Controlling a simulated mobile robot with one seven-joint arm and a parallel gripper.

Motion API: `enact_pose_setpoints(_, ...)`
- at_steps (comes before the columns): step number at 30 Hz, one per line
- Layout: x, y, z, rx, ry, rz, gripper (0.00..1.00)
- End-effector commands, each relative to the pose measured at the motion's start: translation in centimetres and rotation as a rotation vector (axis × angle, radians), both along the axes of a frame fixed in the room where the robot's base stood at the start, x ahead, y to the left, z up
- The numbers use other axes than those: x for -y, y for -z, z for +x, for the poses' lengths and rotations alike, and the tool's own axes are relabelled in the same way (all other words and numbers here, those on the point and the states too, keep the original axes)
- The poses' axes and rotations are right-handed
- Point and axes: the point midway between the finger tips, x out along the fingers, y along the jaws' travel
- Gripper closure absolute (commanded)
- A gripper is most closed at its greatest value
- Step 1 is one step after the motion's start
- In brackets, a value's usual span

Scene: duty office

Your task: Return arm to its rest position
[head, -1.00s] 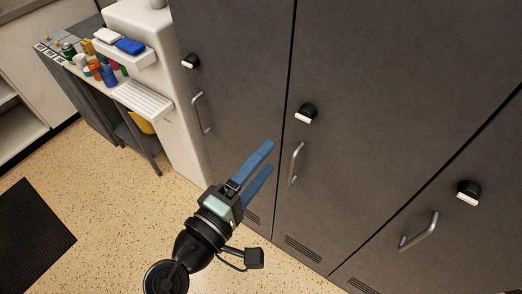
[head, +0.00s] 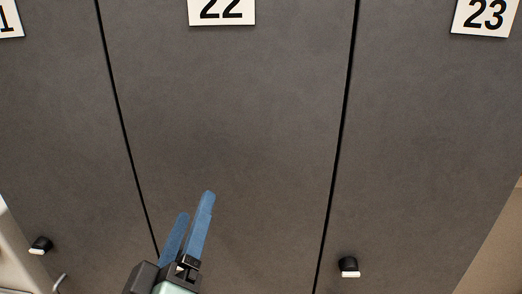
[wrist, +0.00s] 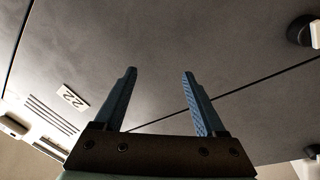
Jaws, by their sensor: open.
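My gripper (head: 192,222) is at the bottom of the head view, left of centre, with its two blue fingers pointing up in front of the grey lockers. In the wrist view my gripper (wrist: 160,90) has its fingers spread apart with nothing between them. The door of locker 22 (head: 225,130) lies behind the fingers in the head view. I cannot tell how far the fingertips are from it. Most of my arm is outside the head view.
Number plate 22 (head: 222,10) and number plate 23 (head: 486,16) are on the neighbouring locker doors. Black knobs stick out at the lower left (head: 41,245) and lower right (head: 348,267). A light wall (head: 497,245) shows at the right edge.

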Motion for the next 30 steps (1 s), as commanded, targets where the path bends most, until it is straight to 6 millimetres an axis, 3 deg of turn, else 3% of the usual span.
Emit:
enact_pose_setpoints(1,1.8,-4.5,0.5,0.080,-0.019,0.120,0.27)
enact_pose_setpoints(6,6.1,-16.5,-0.8,0.320,-0.166,0.446,0.27)
enact_pose_setpoints(9,8.0,-22.3,-3.0,0.446,-0.272,0.575,0.27)
enact_pose_setpoints(12,9.2,-26.4,-5.3,0.542,-0.367,0.654,0.27)
enact_pose_setpoints(15,9.9,-28.8,-7.1,0.599,-0.435,0.697,0.27)
enact_pose_setpoints(18,10.1,-29.8,-7.9,0.624,-0.468,0.716,0.27)
enact_pose_setpoints(30,10.1,-29.9,-8.0,0.625,-0.470,0.718,0.27)
